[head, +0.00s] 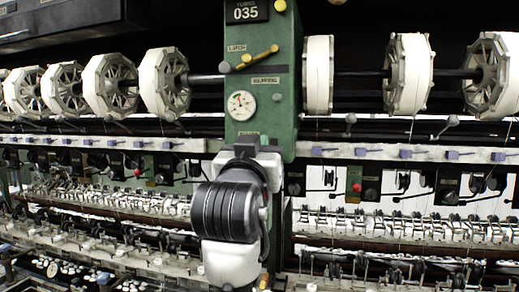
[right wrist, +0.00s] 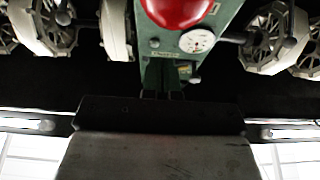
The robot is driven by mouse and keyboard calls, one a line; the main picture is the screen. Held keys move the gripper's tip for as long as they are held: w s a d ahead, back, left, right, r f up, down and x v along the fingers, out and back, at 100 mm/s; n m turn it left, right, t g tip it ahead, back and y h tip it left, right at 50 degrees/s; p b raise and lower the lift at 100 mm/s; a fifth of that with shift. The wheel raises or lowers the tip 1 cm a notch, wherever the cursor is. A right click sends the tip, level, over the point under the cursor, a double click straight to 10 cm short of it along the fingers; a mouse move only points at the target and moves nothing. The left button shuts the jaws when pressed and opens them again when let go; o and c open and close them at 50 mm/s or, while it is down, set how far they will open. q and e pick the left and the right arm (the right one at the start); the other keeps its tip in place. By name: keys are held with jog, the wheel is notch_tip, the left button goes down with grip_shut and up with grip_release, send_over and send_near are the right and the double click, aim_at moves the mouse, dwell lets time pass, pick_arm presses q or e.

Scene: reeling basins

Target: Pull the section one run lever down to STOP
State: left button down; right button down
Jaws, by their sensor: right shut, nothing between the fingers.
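A green machine column (head: 288,120) marked 035 stands at the centre of the head view. In the right wrist view, a large red knob (right wrist: 178,8) is cut off by the top edge, left of the gauge (right wrist: 197,40). I cannot tell if it is the run lever's knob. My right gripper (head: 246,148) is shut and empty before the column's lower end, its tips mostly hidden; it fills the lower wrist view (right wrist: 162,97).
Pale reels stand on a shaft left (head: 110,85) and right (head: 408,72) of the column. A long rail (head: 400,152) with small purple parts runs below. Small red knobs (head: 356,187) and rows of fittings lie lower. My right arm hides the column's base.

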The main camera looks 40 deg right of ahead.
jog(key=shift+r, duration=0.35)
jog(key=b+v, duration=0.6)
jog(key=v, duration=1)
jog(key=shift+b, duration=0.3)
jog(key=shift+w+f, duration=0.1)
jog(key=shift+a, duration=0.1)
